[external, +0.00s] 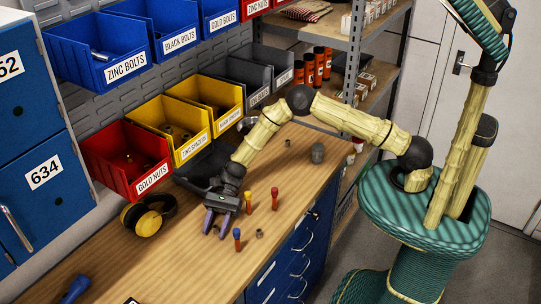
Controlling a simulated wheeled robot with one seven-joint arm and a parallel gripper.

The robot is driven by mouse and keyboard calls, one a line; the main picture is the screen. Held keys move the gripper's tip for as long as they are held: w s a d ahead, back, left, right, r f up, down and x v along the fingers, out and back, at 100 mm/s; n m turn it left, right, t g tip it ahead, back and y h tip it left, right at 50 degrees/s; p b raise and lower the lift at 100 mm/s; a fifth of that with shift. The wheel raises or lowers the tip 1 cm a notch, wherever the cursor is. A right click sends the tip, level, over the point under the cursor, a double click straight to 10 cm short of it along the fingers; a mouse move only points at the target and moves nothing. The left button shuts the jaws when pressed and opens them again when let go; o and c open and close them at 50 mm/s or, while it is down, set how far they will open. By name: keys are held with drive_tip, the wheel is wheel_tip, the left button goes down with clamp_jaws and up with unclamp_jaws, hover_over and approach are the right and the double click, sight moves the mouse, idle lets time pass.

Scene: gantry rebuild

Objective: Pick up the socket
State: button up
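My gripper (215,229) points down over the wooden bench, left of several small upright coloured tools. Its two purple fingers are apart, and any small item between the tips is too small to make out. A small grey-brown metal piece (259,233), possibly the socket, sits on the bench to the right of the fingers, apart from them. A larger grey cylinder (318,152) stands farther back near the bench's right side; I cannot tell which of these is the socket.
Upright yellow (248,201), red (275,198) and blue (237,239) handled tools stand close to my gripper. Yellow-and-black earmuffs (149,216) lie to the left. A red bin (127,160) and yellow bins line the wall. The front of the bench (160,265) is mostly clear.

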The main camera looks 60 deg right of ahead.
idle(0.5)
clamp_jaws()
wheel_tip(320, 180, up, 28)
drive_tip(key=b, duration=0.2)
drive_tip(key=shift+b, duration=0.3)
idle(0.4)
